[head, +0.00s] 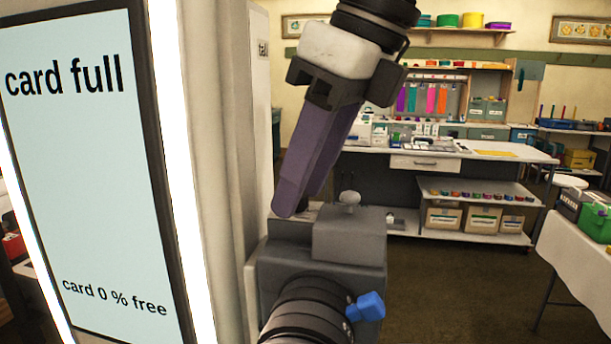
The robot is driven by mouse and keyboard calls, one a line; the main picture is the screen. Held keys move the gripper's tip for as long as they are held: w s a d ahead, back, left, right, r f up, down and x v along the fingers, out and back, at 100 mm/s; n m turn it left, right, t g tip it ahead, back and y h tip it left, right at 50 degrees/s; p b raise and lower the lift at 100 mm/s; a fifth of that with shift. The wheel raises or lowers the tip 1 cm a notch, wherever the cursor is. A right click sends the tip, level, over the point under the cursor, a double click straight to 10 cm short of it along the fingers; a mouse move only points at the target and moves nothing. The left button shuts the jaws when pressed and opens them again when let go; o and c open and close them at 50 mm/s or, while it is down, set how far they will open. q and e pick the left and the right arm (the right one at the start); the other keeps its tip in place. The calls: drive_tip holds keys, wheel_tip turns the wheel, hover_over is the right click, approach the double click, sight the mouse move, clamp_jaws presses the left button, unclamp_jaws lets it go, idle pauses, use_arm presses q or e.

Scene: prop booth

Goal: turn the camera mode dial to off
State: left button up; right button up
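The grey camera (350,240) stands at the lower middle, its black lens (308,312) toward me. A pale round knob (348,198) sits on its raised top block, and a blue knob (367,307) sticks out beside the lens. My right gripper (297,205) reaches down from above, its purple fingertips at the camera's top left. A small dark piece shows at the fingertips; I cannot tell whether it is the mode dial or whether the fingers touch it. The fingers overlap in this view, so their gap is unclear. No dial markings are readable. My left gripper is out of view.
A lit screen (72,190) reading "card full" and "card 0 % free" stands close on the left, beside a pale post (215,150). A workbench (470,150) with boxes is behind. A white-clothed table (580,255) is at right. Floor between is clear.

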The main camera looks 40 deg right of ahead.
drive_tip(key=c, duration=1)
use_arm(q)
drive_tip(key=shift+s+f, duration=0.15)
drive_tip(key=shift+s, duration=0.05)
use_arm(e)
clamp_jaws()
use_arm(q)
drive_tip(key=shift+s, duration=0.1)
use_arm(e)
drive_tip(key=shift+n, duration=0.4)
drive_tip(key=shift+n+y+p, duration=0.35)
drive_tip(key=shift+n+y, duration=0.15)
drive_tip(key=shift+n, duration=0.2)
drive_tip(key=shift+w+d+n+g, duration=0.15)
drive_tip(key=shift+n+g, duration=0.25)
drive_tip(key=shift+n, duration=0.4)
drive_tip(key=n, duration=0.2)
drive_tip(key=n+g+y, duration=0.1)
drive_tip(key=n, duration=0.2)
drive_tip(key=shift+w+d+g+y, duration=0.1)
drive_tip(key=shift+w+g+y, duration=0.1)
drive_tip(key=shift+g+y, duration=0.1)
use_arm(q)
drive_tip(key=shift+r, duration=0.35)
use_arm(e)
drive_tip(key=shift+w+n+g, duration=0.1)
drive_tip(key=shift+n+g, duration=0.5)
drive_tip(key=shift+n, duration=1)
